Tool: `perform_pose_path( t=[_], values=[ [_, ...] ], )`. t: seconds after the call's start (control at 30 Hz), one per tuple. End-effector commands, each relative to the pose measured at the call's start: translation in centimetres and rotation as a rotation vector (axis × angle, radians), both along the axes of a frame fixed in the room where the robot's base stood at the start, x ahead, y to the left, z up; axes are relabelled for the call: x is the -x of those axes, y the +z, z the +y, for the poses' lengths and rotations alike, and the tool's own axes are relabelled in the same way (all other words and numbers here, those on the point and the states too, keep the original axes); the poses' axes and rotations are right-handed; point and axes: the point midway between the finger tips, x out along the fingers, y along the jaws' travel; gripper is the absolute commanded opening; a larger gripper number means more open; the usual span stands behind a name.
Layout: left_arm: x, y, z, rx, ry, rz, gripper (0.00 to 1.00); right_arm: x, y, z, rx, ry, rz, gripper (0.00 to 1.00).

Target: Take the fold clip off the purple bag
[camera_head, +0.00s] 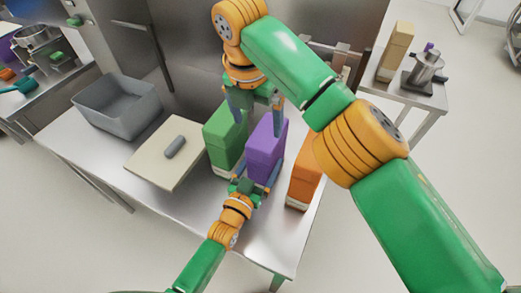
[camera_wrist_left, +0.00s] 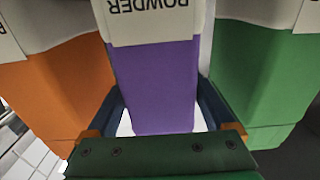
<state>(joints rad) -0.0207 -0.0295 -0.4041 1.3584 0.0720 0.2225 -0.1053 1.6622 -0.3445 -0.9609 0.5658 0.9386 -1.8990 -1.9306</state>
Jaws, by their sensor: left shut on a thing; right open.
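The purple bag (camera_head: 264,150) stands upright on the steel table between a green bag and an orange bag. My left gripper (camera_head: 250,182) is shut on the purple bag low down from the near side. In the left wrist view the purple bag (camera_wrist_left: 155,85) sits between its two fingers, with an upside-down POWDER label. My right gripper (camera_head: 256,115) is open above the purple and green bags, pointing down, one finger over each side. I cannot make out the fold clip; the top of the purple bag is partly hidden by the right gripper.
The green bag (camera_head: 224,140) is close on the left and the orange bag (camera_head: 303,180) on the right. A pale lid with a grey handle (camera_head: 160,165) lies farther left, beside a grey bin (camera_head: 112,112). A side table (camera_head: 415,88) stands at the back right.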

Motion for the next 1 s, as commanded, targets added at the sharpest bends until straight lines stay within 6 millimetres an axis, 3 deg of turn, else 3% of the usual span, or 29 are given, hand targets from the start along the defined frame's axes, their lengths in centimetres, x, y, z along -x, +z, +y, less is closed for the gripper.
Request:
perform_pose_path(
  t=[0.17, 0.3, 0.53, 1.0],
  values=[
    [0.0, -0.2, 0.0, -0.002, 0.000, 0.003, 0.00, 0.4, 1.7, 1.0, 0.140, -0.012, -0.314, 1.00],
    [0.0, -0.2, 0.0, -0.003, 0.000, 0.004, 0.00, 2.1, 0.8, 1.2, 0.207, 0.010, -0.480, 1.00],
    [0.0, -0.2, 0.0, -0.003, 0.000, 0.005, 0.00, 3.5, -0.8, 0.7, 0.238, 0.034, -0.572, 1.00],
    [0.1, -0.3, 0.0, -0.004, -0.001, 0.006, 0.00, -3.1, -8.0, -2.0, 0.237, 0.032, -0.571, 1.00]
  ],
)
